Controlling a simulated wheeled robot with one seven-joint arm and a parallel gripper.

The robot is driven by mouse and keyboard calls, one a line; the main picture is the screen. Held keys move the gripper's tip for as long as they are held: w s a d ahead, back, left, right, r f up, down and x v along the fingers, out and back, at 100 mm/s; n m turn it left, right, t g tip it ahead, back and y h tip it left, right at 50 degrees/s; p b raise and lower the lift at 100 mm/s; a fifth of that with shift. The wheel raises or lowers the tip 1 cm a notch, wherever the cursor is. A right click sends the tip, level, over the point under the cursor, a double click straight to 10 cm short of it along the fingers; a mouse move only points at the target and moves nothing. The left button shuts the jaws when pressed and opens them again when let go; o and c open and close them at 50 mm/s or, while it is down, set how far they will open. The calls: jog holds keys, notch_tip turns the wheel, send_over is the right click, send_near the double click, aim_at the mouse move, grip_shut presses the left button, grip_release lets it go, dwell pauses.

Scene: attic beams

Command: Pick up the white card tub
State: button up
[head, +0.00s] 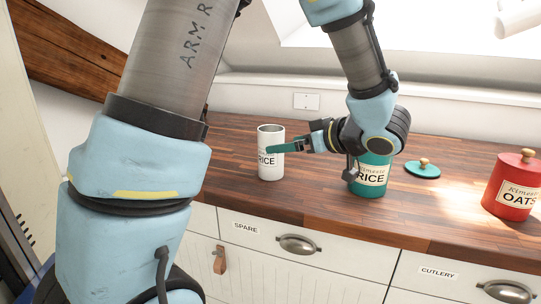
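The white card tub (270,170) stands upright and open-topped on the wooden worktop, left of centre in the head view. Its label reads RICE. My gripper (272,149) reaches in from the right at the tub's upper half. One teal finger lies level across the tub's front and covers part of the label. The other finger does not show clearly and may be behind the tub. I cannot tell whether the fingers touch the tub or are closed on it. The tub's base appears to rest on the worktop.
A teal RICE canister (372,178) stands right of the tub, partly behind my wrist. Its teal lid (422,170) lies on the worktop (440,205). A red OATS canister (513,186) stands at far right. Drawers (270,240) are below the front edge; a wall is behind.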

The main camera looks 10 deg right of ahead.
jog(key=x, duration=0.4)
jog(key=p+x, duration=0.1)
jog(key=x, duration=0.2)
jog(key=shift+w+f, duration=0.35)
jog(key=c, duration=1.2)
